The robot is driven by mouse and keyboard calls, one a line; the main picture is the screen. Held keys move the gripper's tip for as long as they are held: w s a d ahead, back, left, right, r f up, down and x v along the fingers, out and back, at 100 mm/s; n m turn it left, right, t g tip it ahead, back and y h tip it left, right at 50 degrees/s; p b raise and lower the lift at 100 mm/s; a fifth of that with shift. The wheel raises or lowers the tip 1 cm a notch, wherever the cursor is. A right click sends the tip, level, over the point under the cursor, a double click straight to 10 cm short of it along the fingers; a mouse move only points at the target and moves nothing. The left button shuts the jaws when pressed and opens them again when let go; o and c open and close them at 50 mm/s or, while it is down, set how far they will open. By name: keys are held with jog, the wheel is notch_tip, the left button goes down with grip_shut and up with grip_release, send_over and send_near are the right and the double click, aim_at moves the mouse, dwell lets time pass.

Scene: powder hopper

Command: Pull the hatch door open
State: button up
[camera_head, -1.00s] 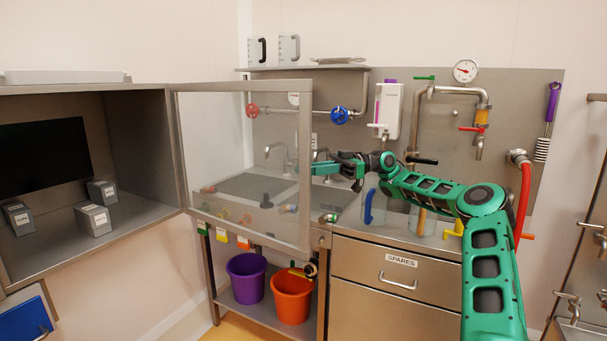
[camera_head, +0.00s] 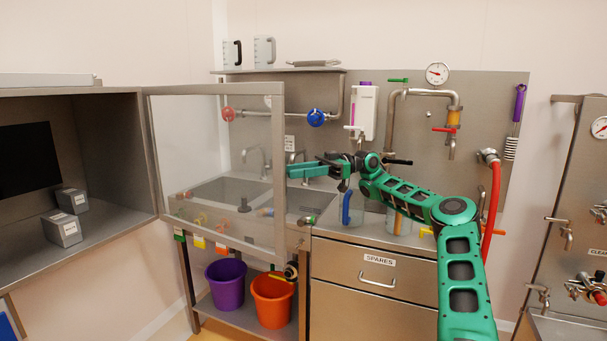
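The hatch door (camera_head: 278,180) is a clear pane in a grey metal frame. It stands swung out, wide open, from the right side of a metal cabinet (camera_head: 110,130). My gripper (camera_head: 300,170), green and black, is at the door's free right edge, about halfway up. Its green tip is at or very near the frame. I cannot tell whether it touches the door, and the gap between its fingers is not clear.
Small grey labelled blocks (camera_head: 63,229) sit inside the cabinet. Behind the door are a sink counter (camera_head: 400,234), pipes and valves. Purple (camera_head: 226,285) and orange (camera_head: 272,302) buckets stand on a low shelf beneath. A panel with taps (camera_head: 575,180) is at right.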

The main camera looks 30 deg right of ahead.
jog(key=shift+d, duration=2.15)
